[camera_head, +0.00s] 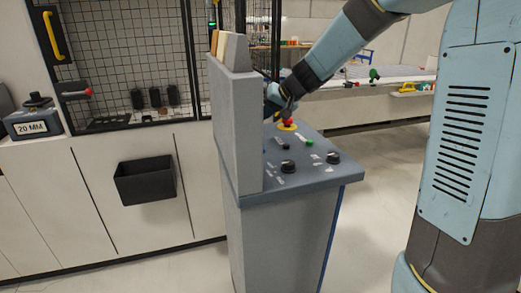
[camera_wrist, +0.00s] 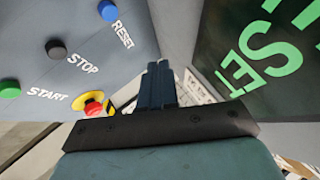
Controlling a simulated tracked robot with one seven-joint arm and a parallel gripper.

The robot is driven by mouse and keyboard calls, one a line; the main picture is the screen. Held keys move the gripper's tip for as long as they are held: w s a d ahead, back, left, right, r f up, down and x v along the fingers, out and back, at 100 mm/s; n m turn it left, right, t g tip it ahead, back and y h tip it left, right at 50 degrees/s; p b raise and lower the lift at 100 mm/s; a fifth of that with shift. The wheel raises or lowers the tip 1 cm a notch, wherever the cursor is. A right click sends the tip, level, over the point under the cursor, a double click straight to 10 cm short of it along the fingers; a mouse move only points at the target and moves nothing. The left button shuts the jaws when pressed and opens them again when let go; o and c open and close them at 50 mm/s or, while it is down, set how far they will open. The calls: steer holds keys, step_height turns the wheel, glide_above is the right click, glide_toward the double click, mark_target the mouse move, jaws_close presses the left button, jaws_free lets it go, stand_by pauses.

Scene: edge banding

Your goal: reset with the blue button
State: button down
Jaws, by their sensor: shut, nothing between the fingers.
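The blue button (camera_wrist: 108,10) sits on the grey sloped panel (camera_wrist: 130,45) at the top of the wrist view, with the word RESET printed beside it. My gripper (camera_wrist: 158,66) is shut and empty, its fingertips right of and below the blue button in that picture, with a visible gap between them. In the head view my gripper (camera_head: 288,113) is over the back of the console top, near the red emergency stop (camera_head: 288,122). I cannot make out the blue button for certain in the head view.
Black STOP (camera_wrist: 56,49) and green START (camera_wrist: 10,88) buttons share the panel, with a red emergency stop (camera_wrist: 93,105) on yellow. A dark screen (camera_wrist: 265,60) with green letters stands close right of my fingers. Two black knobs (camera_head: 288,166) are on the console's front.

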steer(key=shift+f, duration=4.1)
steer(key=shift+f, duration=0.8)
steer(key=shift+r, duration=0.9)
steer(key=shift+r, duration=0.1)
steer(key=shift+r, duration=2.4)
